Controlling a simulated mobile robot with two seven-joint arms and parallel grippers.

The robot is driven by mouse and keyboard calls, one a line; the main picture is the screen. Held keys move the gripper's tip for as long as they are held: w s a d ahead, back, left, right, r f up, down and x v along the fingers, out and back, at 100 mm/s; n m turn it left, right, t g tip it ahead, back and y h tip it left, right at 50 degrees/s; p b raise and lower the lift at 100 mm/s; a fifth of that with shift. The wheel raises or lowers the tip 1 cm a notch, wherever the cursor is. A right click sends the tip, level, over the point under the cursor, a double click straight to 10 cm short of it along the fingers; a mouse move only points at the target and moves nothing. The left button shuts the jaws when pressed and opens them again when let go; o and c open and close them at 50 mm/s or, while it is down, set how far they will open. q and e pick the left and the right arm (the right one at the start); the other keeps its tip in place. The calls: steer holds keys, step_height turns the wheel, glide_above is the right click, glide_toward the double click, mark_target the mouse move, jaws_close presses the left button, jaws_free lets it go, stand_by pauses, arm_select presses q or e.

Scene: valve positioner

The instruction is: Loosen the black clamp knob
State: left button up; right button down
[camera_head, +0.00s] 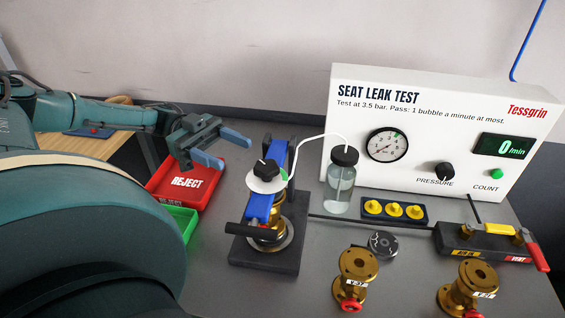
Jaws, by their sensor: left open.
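The black clamp knob (267,170) sits on a white disc on top of the blue clamp arm (259,206). The clamp stands on a dark base (264,264) and holds a brass valve part (268,232) under it. My left gripper (227,150) is open and empty, up and to the left of the knob, apart from it. Its blue fingers point right toward the clamp. My right gripper is not in view.
A red REJECT tray (187,183) lies below my left gripper, with a green tray (178,224) in front. A glass bottle (341,183) with a white tube stands right of the clamp. Brass valves (357,274) stand front right. The white test panel (440,130) stands behind.

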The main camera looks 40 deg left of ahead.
mark_target(277, 173)
arm_select(q)
steer(key=d, duration=0.6)
steer(key=w+d, duration=0.1)
steer(key=d, duration=0.3)
steer(key=shift+w+d, duration=0.1)
steer(key=shift+d, duration=0.65)
steer(key=c, duration=1)
steer(key=shift+o, duration=0.2)
